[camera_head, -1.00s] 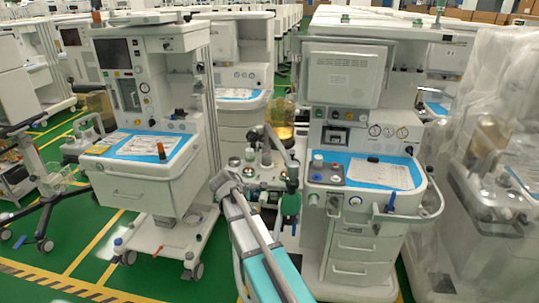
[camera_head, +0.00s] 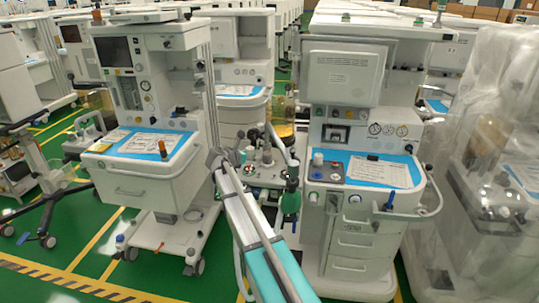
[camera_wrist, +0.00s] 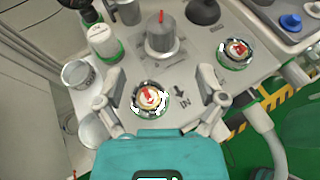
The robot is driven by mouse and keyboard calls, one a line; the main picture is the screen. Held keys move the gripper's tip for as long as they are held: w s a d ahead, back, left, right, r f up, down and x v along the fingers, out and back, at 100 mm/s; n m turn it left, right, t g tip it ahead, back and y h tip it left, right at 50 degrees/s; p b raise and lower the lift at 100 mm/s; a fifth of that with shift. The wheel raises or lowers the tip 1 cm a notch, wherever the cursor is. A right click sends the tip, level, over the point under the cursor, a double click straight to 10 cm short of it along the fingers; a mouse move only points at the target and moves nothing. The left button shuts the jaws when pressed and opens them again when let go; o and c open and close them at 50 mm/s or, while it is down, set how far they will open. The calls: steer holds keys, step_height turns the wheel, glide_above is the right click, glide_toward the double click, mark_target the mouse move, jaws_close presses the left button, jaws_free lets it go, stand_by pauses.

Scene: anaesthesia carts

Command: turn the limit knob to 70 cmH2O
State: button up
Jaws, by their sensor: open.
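The knob that looks like the limit knob (camera_wrist: 161,38) is a grey cylinder with a red pointer mark on its top. It stands on a grey plate with a printed scale around it, at the upper middle of the wrist view. The scale numbers are too small to read. My gripper (camera_wrist: 160,88) is open, its two fingers apart and empty. In the wrist view the knob shows beyond the fingertips, with no visible contact. In the head view my gripper (camera_head: 217,160) is at the breathing block between two carts; the knob is too small to tell there.
A chrome-ringed round window with red inside (camera_wrist: 150,98) shows between my fingers, beside the "IN" marking. A similar one (camera_wrist: 236,51) is to the right. A white-capped green part (camera_wrist: 104,43) stands left of the knob, and a dark round part (camera_wrist: 204,11) stands right.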

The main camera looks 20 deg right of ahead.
mark_target(270, 153)
steer(key=shift+d, duration=0.1)
steer(key=b+x, duration=0.4)
steer(key=x, duration=0.7)
steer(key=shift+w+d+f+b, duration=0.1)
steer(key=shift+d+f+b, duration=0.05)
steer(key=shift+f+b, duration=0.15)
steer(key=shift+b+x, duration=0.35)
steer(key=shift+x, duration=0.7)
steer(key=shift+r, duration=0.15)
steer(key=c, duration=1)
steer(key=shift+c, duration=0.2)
